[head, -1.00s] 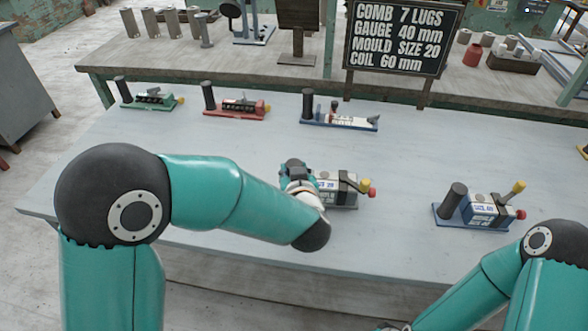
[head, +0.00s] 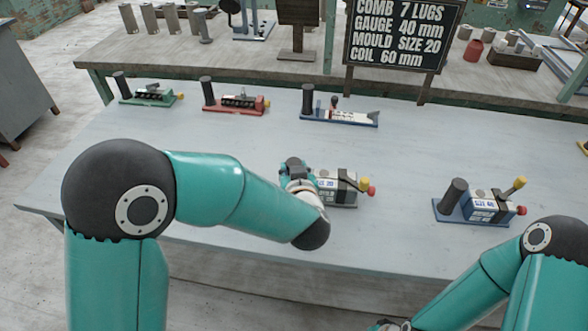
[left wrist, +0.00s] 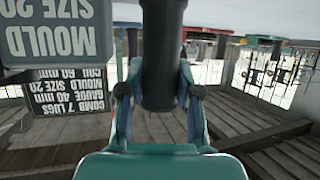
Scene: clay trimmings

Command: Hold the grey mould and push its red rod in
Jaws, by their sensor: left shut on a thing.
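The grey mould (head: 345,188) sits on the table, with a label on its near face, a yellow-tipped lever (head: 365,183) and the end of the red rod (head: 372,192) at its right. My left gripper (head: 293,170) is at its left end. In the left wrist view my left gripper (left wrist: 160,100) is shut on the mould's black upright handle (left wrist: 162,60). The labelled mould side reading "MOULD SIZE 20" (left wrist: 55,40) shows upside down there.
A blue mould (head: 490,205) with a black post stands to the right. Green (head: 150,97), red (head: 237,104) and blue (head: 340,117) based tools line the table's back. A sign (head: 405,32) stands behind. The table's middle left is clear.

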